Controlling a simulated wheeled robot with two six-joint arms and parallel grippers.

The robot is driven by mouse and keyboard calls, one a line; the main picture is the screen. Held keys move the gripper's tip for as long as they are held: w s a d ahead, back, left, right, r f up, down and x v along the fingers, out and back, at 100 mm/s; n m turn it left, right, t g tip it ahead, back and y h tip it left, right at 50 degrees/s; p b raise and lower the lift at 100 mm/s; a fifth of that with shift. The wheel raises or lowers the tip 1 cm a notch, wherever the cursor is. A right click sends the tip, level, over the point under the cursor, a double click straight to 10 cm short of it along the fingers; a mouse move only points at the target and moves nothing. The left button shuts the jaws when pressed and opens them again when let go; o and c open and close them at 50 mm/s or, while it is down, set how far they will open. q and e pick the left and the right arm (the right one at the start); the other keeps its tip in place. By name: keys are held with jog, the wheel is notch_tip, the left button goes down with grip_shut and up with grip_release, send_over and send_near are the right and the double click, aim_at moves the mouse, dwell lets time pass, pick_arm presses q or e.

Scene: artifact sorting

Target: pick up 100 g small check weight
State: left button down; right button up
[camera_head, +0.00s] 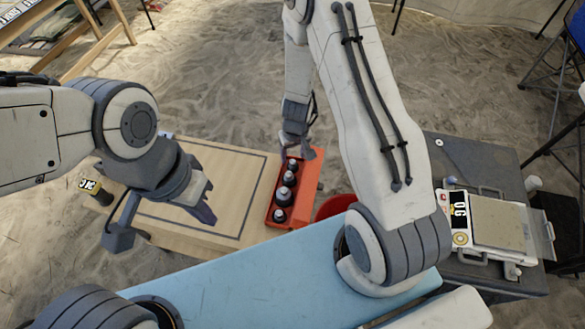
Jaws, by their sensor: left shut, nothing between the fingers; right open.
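Several dark check weights with silver knobs stand in a row in an orange case (317,178). The nearest one (279,215) and the one behind it (284,197) look larger than the far ones (291,165). I cannot read any marking, so I cannot tell which is the 100 g weight. My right gripper (298,152) is open, pointing down at the far end of the case, close to the farthest weight. Whether it touches that weight is unclear. My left gripper (208,214) is shut and empty over the wooden tabletop, left of the case.
The wooden table (222,165) has a dark outlined, bare area. A red round container (336,206) is right of the case. A scale (495,222) sits on a grey box (470,160).

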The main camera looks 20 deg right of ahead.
aim_at(292, 161)
jog(key=f+b, duration=0.1)
jog(key=f, duration=0.2)
jog(key=shift+w+f+b, duration=0.15)
jog(key=shift+w+b, duration=0.05)
jog(key=shift+b, duration=0.15)
pick_arm(q)
notch_tip(292, 161, down, 3)
jog(key=shift+r, duration=0.2)
pick_arm(e)
grip_shut()
pick_arm(q)
jog(key=shift+r, duration=0.1)
pick_arm(e)
jog(key=shift+r, duration=0.2)
